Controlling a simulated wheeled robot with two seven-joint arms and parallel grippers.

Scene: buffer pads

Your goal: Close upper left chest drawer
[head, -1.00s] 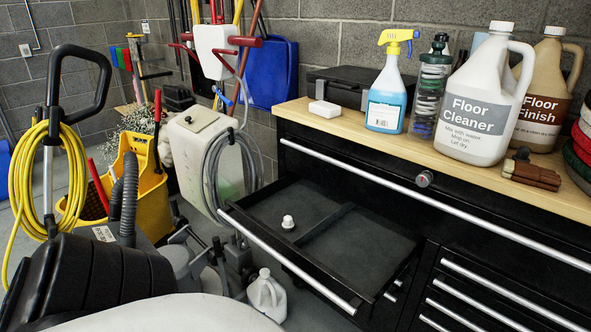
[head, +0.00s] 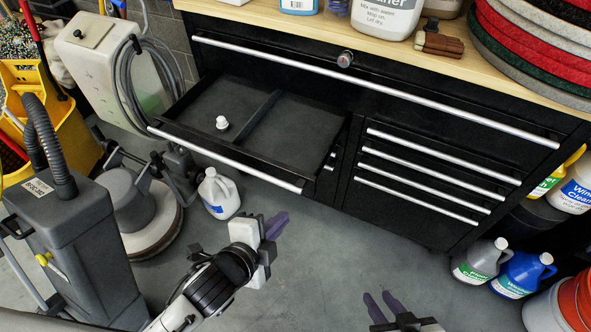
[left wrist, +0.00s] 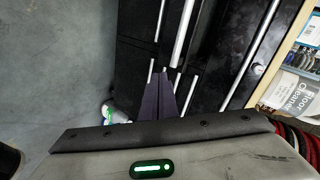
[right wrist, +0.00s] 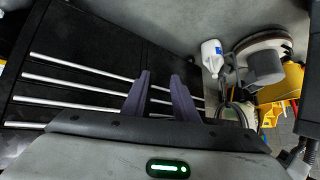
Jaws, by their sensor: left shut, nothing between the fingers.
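The upper left drawer (head: 190,133) of the black chest (head: 352,200) is pulled out in the head view. It has a silver front handle (head: 225,161), a divider and a small white knob-like item (head: 222,123) inside. My left gripper (head: 277,224) is shut and empty, in front of and below the drawer, apart from it. Its closed fingers (left wrist: 158,95) show in the left wrist view before the chest's handles. My right gripper (head: 379,305) is open and empty, low in front of the chest. Its spread fingers (right wrist: 162,90) also show in the right wrist view.
A floor machine (head: 65,225) and a hose-wrapped tank (head: 95,65) stand left of the drawer. A white jug (head: 218,195) sits on the floor below it. Bottles (head: 480,262) and an orange bucket (head: 575,300) stand at right. Grey floor before the chest is clear.

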